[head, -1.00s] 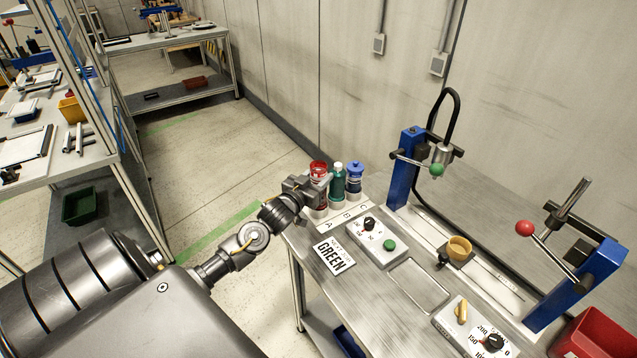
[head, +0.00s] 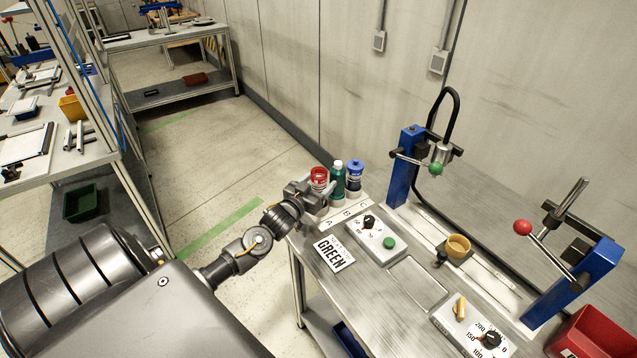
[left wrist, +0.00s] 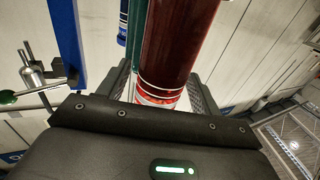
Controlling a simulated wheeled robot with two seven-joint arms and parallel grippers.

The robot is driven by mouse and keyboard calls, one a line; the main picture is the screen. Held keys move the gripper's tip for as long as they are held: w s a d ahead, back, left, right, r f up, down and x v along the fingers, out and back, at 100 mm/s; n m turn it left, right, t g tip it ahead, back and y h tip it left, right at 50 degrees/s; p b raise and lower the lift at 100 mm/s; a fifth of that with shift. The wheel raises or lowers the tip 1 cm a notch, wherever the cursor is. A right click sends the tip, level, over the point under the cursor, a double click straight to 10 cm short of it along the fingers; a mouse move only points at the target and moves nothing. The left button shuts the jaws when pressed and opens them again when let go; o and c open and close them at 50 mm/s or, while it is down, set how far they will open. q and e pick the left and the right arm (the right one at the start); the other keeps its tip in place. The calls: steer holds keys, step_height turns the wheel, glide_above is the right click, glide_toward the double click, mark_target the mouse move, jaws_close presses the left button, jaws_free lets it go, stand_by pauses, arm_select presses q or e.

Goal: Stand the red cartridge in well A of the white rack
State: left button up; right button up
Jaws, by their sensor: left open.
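The red cartridge (head: 319,174) stands upright at the A end of the white rack (head: 339,196), left of a green bottle (head: 338,174) and a blue-capped one (head: 355,174). Its top is level with or slightly below theirs; its foot and the well mouth are hidden behind my gripper. My left gripper (head: 318,193) is open around the cartridge. In the left wrist view the cartridge (left wrist: 172,50) rises between the two spread fingers (left wrist: 163,92), with its white-and-red label band low between them. My right gripper is not in view.
A label strip (head: 347,214) reads C, B, A before the rack. A GREEN card (head: 333,254), a control box with a green button (head: 377,240), a yellow cup (head: 457,247) and blue lever stands (head: 405,168) share the bench. A red bin (head: 590,335) sits at right.

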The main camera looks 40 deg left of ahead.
arm_select(q)
steer(key=shift+r, duration=0.1)
steer(key=shift+s, duration=0.1)
steer(key=s+d+b, duration=0.1)
steer(key=s+b, duration=0.1)
steer(key=s, duration=0.9)
steer(key=shift+s, duration=0.35)
